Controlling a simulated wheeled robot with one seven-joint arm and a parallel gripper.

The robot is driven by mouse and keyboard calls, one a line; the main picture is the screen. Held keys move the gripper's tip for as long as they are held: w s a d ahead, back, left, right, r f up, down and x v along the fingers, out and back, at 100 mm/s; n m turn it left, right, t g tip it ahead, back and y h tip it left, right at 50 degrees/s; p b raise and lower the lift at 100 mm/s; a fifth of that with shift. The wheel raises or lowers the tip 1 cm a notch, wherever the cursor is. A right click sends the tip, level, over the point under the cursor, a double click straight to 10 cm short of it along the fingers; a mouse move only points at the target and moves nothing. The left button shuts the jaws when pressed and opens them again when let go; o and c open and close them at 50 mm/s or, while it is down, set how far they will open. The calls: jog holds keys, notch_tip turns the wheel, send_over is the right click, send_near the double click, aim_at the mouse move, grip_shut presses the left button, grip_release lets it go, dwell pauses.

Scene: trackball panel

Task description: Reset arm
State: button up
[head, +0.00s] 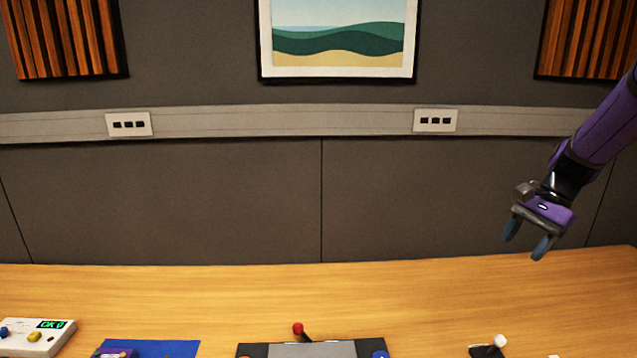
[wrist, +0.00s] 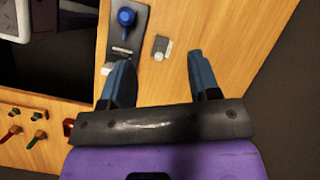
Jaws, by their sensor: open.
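My gripper (head: 527,240) is at the right of the head view, on the end of my purple arm. It hangs above the back right part of the wooden table, apart from everything. Its two blue-grey fingers are spread open and empty. In the wrist view my gripper (wrist: 160,80) also shows with the fingers apart and nothing between them. Past the fingertips are a dark plate with a blue knob (wrist: 126,17) and a small grey-white block (wrist: 161,48).
The wooden table (head: 440,290) is bare across its back. Along the front edge are a white box with a green display (head: 38,338), a blue mat (head: 170,349), a panel with a red-knobbed stick (head: 298,328) and a white-knobbed stick (head: 500,341). A dark wall stands behind.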

jog(key=s+a+r+n+t+h, duration=0.25)
jog(key=s+a+r+n, duration=0.35)
jog(key=s+a+r, duration=0.3)
jog(key=s+a+r+n+t+h, duration=0.1)
jog(key=s+r+n+t, duration=0.1)
jog(key=s, duration=0.5)
jog(key=s+a+r+n+t+h, duration=0.1)
jog(key=s+a+r+n, duration=0.1)
jog(key=s+n, duration=0.2)
jog(key=s, duration=0.3)
jog(key=shift+t, duration=0.35)
jog(key=shift+h, duration=0.25)
dwell(0.6)
